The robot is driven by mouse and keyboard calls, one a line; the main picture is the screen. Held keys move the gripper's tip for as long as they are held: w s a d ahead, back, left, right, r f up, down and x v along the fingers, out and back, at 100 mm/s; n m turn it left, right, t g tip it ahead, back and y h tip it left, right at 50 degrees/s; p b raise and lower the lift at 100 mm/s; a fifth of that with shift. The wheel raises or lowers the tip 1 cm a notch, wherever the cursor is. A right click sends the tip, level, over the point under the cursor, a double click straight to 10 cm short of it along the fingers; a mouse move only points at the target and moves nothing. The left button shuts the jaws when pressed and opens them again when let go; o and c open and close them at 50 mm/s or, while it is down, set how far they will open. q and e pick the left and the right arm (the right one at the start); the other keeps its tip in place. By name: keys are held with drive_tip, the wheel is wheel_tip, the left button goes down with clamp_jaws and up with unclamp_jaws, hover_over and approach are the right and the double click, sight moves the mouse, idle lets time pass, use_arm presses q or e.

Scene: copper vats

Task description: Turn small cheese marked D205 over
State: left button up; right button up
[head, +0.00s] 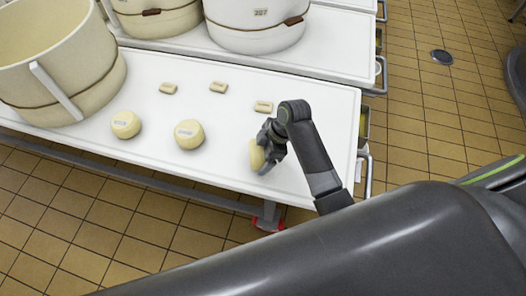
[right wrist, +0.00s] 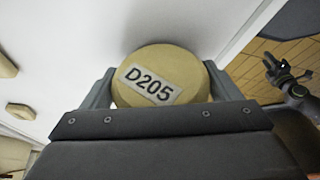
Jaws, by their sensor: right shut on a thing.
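The small cheese marked D205 (right wrist: 158,80) is a pale yellow round in the right wrist view, with its label facing that camera. My right gripper (right wrist: 162,92) is shut on it, one finger on each side. In the head view the cheese (head: 257,156) is tilted up on its edge in my right gripper (head: 266,147), at the right part of the white table. I cannot tell whether it touches the tabletop. A gripper on a dark arm, likely my left one (right wrist: 276,70), shows small at the right of the right wrist view; its opening is unclear.
On the white table (head: 225,98) stand two other round cheeses (head: 189,134) (head: 126,125), several small blocks (head: 218,87) and a large vat-like tub (head: 55,60). More tubs (head: 258,22) stand on the table behind. Bare tabletop lies around the held cheese.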

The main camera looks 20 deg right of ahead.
drive_tip(key=shift+f, duration=0.1)
drive_tip(key=o, duration=1.1)
drive_tip(key=shift+o, duration=0.2)
use_arm(q)
drive_tip(key=shift+w, duration=0.1)
use_arm(e)
drive_tip(key=shift+d+r, duration=0.1)
drive_tip(key=shift+r, duration=0.15)
use_arm(q)
drive_tip(key=s+r+p, duration=0.1)
drive_tip(key=r+p, duration=0.1)
drive_tip(key=p, duration=0.1)
drive_tip(key=shift+s+d+p, duration=0.15)
drive_tip(key=shift+s+p, duration=0.2)
drive_tip(key=shift+s, duration=0.05)
use_arm(e)
drive_tip(key=v, duration=1.7)
